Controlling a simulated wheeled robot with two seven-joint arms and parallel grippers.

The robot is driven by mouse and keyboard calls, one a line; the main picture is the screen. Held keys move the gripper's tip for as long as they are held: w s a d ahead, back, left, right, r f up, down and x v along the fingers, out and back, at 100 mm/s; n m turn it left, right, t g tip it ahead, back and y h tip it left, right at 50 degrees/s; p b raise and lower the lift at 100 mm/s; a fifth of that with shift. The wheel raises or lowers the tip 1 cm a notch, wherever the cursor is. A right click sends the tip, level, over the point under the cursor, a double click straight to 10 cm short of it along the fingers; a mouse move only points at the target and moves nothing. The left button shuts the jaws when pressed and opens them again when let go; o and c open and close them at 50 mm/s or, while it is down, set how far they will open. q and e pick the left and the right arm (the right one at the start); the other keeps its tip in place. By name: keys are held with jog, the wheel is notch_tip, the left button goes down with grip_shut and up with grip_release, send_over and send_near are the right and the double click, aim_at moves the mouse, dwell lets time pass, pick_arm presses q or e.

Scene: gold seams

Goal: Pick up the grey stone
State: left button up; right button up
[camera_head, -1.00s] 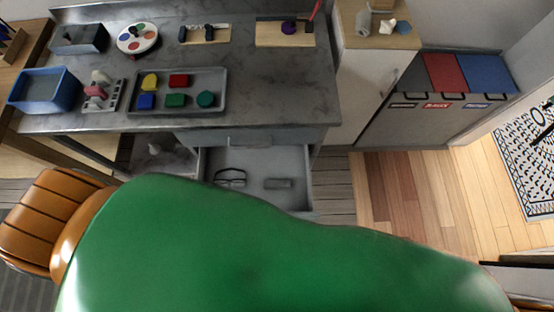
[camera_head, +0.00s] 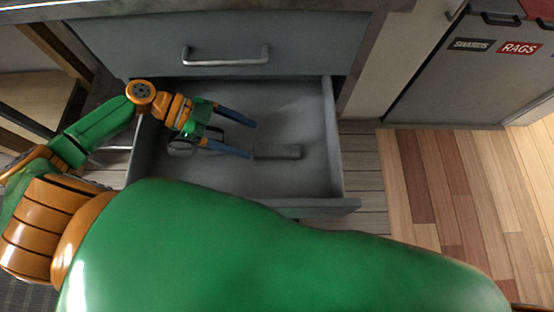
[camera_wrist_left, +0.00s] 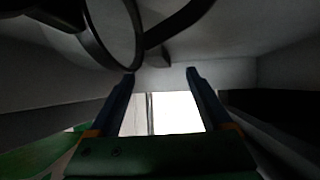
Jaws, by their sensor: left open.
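The grey stone (camera_head: 279,151) is a small oblong block lying flat on the floor of the open drawer (camera_head: 338,150). My left gripper (camera_head: 252,139) reaches in over the drawer from the left, its two blue fingers apart and nothing visible between them. The lower fingertip is close to the stone's left end; I cannot tell whether they touch. In the left wrist view the open fingers (camera_wrist_left: 161,74) point forward, and a small grey shape beyond them, perhaps the stone (camera_wrist_left: 160,58), is partly hidden behind a dark loop. My right gripper is not in view.
Dark-framed glasses (camera_head: 181,146) lie in the drawer's left part, partly covered by my gripper; their dark frame (camera_wrist_left: 112,60) looms large in the wrist view. A closed drawer with a metal handle (camera_head: 226,58) is above. The drawer's right part is clear.

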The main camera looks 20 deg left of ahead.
aim_at(277, 149)
pick_arm(q)
jog(key=shift+s+d+m+h, duration=0.3)
jog(key=shift+d+m, duration=0.1)
jog(key=shift+d, duration=0.35)
jog(key=x, duration=0.6)
jog(key=shift+w, duration=0.3)
jog(key=shift+a, duration=0.1)
grip_shut()
